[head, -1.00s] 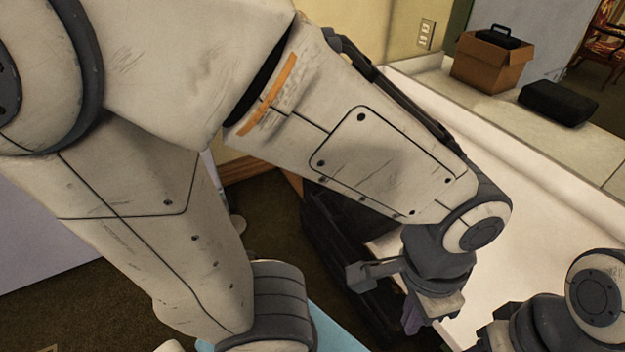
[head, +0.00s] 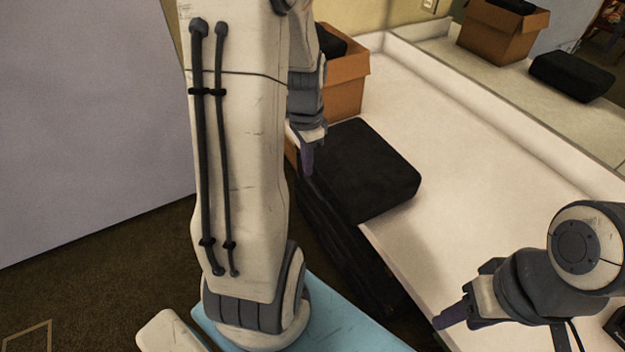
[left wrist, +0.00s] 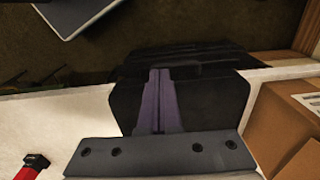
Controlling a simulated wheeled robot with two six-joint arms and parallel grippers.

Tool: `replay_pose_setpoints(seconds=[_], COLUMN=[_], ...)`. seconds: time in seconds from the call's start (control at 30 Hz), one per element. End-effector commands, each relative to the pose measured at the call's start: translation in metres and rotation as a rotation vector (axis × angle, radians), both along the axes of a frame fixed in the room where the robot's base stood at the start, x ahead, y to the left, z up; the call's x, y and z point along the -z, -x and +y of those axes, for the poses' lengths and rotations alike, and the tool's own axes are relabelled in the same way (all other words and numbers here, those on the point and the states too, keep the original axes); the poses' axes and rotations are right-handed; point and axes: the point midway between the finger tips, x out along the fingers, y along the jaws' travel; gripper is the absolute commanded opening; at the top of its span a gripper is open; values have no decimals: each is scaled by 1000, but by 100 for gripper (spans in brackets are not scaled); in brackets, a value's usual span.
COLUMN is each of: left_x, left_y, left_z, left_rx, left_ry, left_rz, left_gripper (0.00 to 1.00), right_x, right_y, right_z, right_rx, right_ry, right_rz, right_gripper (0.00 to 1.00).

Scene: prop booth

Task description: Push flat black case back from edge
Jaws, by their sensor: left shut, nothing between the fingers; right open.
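The flat black case (head: 368,165) lies on the white counter (head: 455,185), close to its front edge, and its near left side appears to stick out past that edge. My left gripper (head: 307,160) is shut and empty, its purple fingertips at the case's left side on the edge side; I cannot tell whether they touch it. In the left wrist view the shut fingers (left wrist: 158,98) appear in front of the dark case (left wrist: 222,102), hiding part of it. My right gripper (head: 448,319) is open and empty, low at the right over the counter's front.
A cardboard box (head: 347,88) with something black in it stands behind the case. A mirror at the back reflects the box (head: 498,35) and case (head: 570,76). A red object (left wrist: 30,168) shows in the left wrist view.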

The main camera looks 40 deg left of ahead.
Motion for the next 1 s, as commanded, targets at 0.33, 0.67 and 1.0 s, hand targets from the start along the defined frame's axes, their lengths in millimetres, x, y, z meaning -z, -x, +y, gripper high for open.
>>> replay_pose_setpoints(seconds=[0.33,0.67,1.0], left_x=[29,97,114], left_y=[14,14,-17], left_z=[43,40,29], left_rx=[-20,-19,-16], left_ry=[0,2,-3], left_rz=[11,13,6], left_gripper=[0,0,0], right_x=[4,9,1], right_y=[0,0,0], right_z=[0,0,0], right_rx=[0,0,0], right_ry=[0,0,0], right_rz=[0,0,0], right_gripper=[50,50,50])
